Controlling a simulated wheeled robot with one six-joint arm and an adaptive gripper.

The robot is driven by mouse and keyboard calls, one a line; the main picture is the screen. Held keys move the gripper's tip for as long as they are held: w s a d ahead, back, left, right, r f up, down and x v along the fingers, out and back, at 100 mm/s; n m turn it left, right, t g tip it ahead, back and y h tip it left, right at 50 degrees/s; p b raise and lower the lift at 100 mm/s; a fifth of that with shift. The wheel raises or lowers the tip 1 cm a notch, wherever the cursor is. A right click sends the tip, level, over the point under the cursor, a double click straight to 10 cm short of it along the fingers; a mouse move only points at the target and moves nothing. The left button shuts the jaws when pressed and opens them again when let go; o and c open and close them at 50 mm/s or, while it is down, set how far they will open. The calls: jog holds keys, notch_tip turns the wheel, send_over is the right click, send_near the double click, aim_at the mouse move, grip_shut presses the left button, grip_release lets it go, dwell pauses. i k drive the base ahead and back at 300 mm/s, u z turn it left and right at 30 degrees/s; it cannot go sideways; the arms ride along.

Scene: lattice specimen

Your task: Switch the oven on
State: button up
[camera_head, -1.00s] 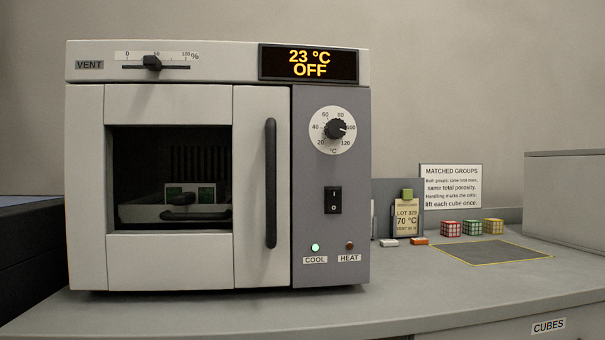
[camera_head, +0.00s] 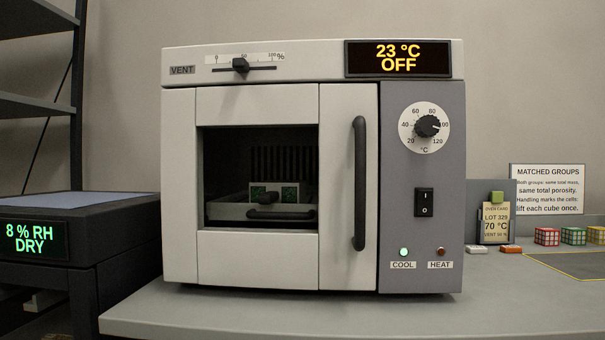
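The oven (camera_head: 257,262) stands on the grey bench, its door shut. Its display (camera_head: 398,58) reads 23 °C and OFF. The black rocker switch (camera_head: 424,202), marked I and O, sits on the right panel below the temperature dial (camera_head: 426,127). The dial's pointer is near 100. The green COOL lamp (camera_head: 403,252) is lit and the HEAT lamp (camera_head: 441,252) is dark. The vent slider (camera_head: 241,65) stands near 50. A tray with a handle shows through the door window. My gripper is not in view.
The black door handle (camera_head: 359,183) stands out left of the panel. A dark unit (camera_head: 36,239) reading 8 % RH DRY is at left. An oven card (camera_head: 495,220) showing 70 °C, a sign (camera_head: 547,190) and patterned cubes (camera_head: 573,236) are at right. The bench front is clear.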

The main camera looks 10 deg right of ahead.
aim_at(425, 197)
jog(key=z, duration=1.9)
jog(key=k, duration=0.95)
jog(key=u, duration=1.85)
